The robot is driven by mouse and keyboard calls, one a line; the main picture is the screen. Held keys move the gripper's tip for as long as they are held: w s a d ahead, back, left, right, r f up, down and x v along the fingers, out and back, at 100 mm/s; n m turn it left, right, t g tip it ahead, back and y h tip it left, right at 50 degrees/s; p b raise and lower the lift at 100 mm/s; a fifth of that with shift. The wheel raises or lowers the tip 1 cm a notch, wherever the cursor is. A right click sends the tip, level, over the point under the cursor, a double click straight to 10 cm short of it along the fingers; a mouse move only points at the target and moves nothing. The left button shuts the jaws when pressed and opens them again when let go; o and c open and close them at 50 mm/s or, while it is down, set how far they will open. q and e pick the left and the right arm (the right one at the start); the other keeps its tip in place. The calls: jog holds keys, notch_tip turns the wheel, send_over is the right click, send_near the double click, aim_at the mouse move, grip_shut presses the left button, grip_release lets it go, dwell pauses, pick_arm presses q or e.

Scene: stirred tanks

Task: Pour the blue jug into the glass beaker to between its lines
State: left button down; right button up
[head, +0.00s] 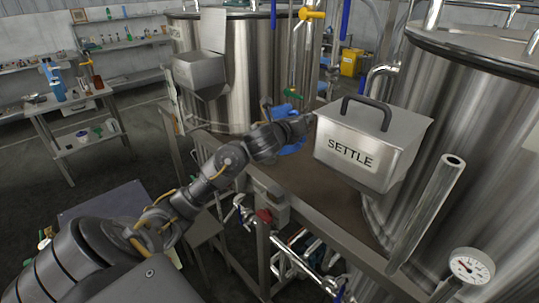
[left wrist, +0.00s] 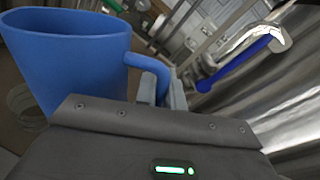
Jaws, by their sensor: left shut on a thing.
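The blue jug (left wrist: 70,55) fills the upper left of the left wrist view, tilted in that picture, with its handle (left wrist: 150,65) to the right. My left gripper (left wrist: 165,92) is shut on that handle. In the head view the jug (head: 292,147) shows only in part behind my left gripper (head: 302,125) and wrist. A faint clear round outline (left wrist: 24,102) lies below the jug at the left edge of the left wrist view; it may be the glass beaker, but its lines and level cannot be read. My right gripper is not in view.
Steel tanks (head: 470,120) rise at the right and behind (head: 240,80). A side table (head: 75,105) with bottles stands at the far left.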

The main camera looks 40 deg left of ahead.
pick_arm(q)
jog(key=shift+r, duration=0.15)
jog(key=shift+r+n+p, duration=0.15)
jog(key=shift+n+p, duration=0.25)
jog(key=shift+p, duration=0.3)
dwell(0.6)
jog(key=shift+a+r+p, duration=0.1)
jog(key=shift+r+p, duration=0.1)
jog(key=shift+p, duration=0.25)
jog(key=shift+n, duration=0.3)
jog(key=shift+p, duration=0.35)
jog(key=shift+a+r+n+p, duration=0.1)
jog(key=shift+r+n+p, duration=0.05)
jog(key=shift+n+p, duration=0.35)
dwell(0.5)
